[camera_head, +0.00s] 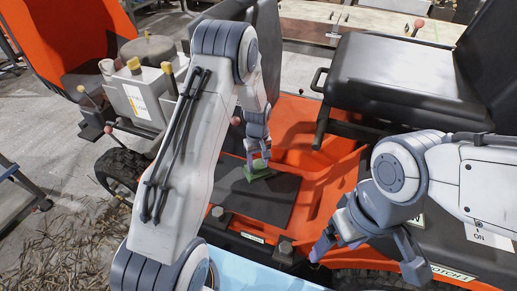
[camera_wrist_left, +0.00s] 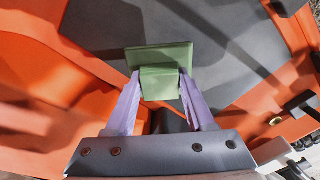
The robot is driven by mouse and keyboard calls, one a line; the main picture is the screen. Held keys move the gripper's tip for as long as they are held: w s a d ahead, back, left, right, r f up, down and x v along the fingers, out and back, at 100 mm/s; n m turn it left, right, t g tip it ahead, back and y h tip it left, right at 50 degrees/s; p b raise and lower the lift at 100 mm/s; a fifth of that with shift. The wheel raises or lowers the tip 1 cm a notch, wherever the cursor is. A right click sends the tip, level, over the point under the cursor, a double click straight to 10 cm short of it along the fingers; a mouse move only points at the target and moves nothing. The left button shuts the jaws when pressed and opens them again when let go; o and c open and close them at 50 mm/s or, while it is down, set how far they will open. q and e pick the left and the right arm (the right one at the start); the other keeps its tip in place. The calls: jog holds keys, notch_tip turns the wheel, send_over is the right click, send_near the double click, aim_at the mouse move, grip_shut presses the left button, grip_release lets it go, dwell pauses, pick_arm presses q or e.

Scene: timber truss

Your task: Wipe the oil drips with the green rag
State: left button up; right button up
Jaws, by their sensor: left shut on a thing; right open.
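The green rag (camera_head: 258,174) is between the fingers of my left gripper (camera_head: 257,163), which is shut on it. The rag is at the dark floor mat (camera_head: 270,205) of the orange vehicle; I cannot tell whether it touches. In the left wrist view the rag (camera_wrist_left: 160,60) shows as a folded block between the lilac fingers, over the grey mat (camera_wrist_left: 235,70). No oil drips can be clearly made out; shadows darken the mat. My right gripper (camera_head: 365,262) is open and empty at the lower right, apart from the mat.
Orange bodywork (camera_head: 325,190) surrounds the mat. A black seat (camera_head: 390,75) stands behind at the right. A grey unit with yellow-topped levers (camera_head: 140,95) stands at the left. A lever with a red knob (camera_head: 419,23) rises near the seat.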

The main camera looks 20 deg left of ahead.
pick_arm(q)
jog(key=shift+s+a+r+p, duration=0.15)
jog(key=shift+a+r+p, duration=0.2)
jog(key=shift+r, duration=0.1)
jog(key=shift+r+p, duration=0.35)
jog(key=shift+r, duration=0.05)
jog(key=shift+r+p, duration=1.65)
jog(key=shift+r, duration=0.15)
